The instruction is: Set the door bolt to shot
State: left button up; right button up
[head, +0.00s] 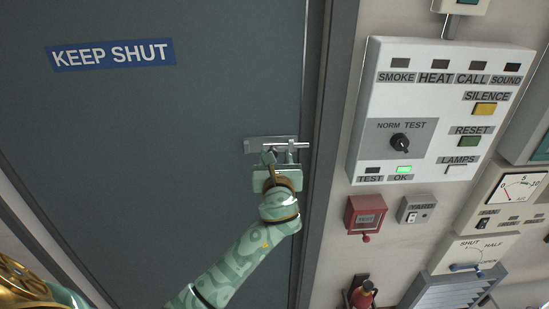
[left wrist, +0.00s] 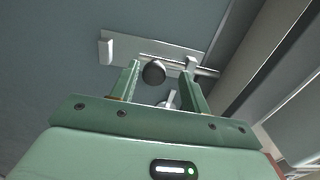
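The door bolt (head: 298,146) is a bright metal rod on a pale plate, near the right edge of the dark grey door (head: 160,130). In the left wrist view its plate (left wrist: 108,50) and dark round knob (left wrist: 154,72) show, with the rod running right towards the door frame. My left gripper (head: 278,158) is at the bolt, below the plate in the head view. In the left wrist view its fingers (left wrist: 160,80) are apart, with the knob showing between them; I cannot tell whether they touch it. The rod's far end is unclear. My right gripper is out of view.
A blue KEEP SHUT sign (head: 111,54) is on the door. Right of the door frame (head: 328,130) are a white alarm panel (head: 365,120), a red box (head: 366,214), a yard switch (head: 417,209) and a gauge panel (head: 492,213). The door surface left of the bolt is clear.

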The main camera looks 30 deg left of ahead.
pick_arm(q)
jog(key=shift+s, duration=0.1)
jog(key=b+v, duration=0.1)
jog(key=v, duration=1.5)
jog(key=shift+b, duration=0.4)
jog(key=shift+d, duration=0.15)
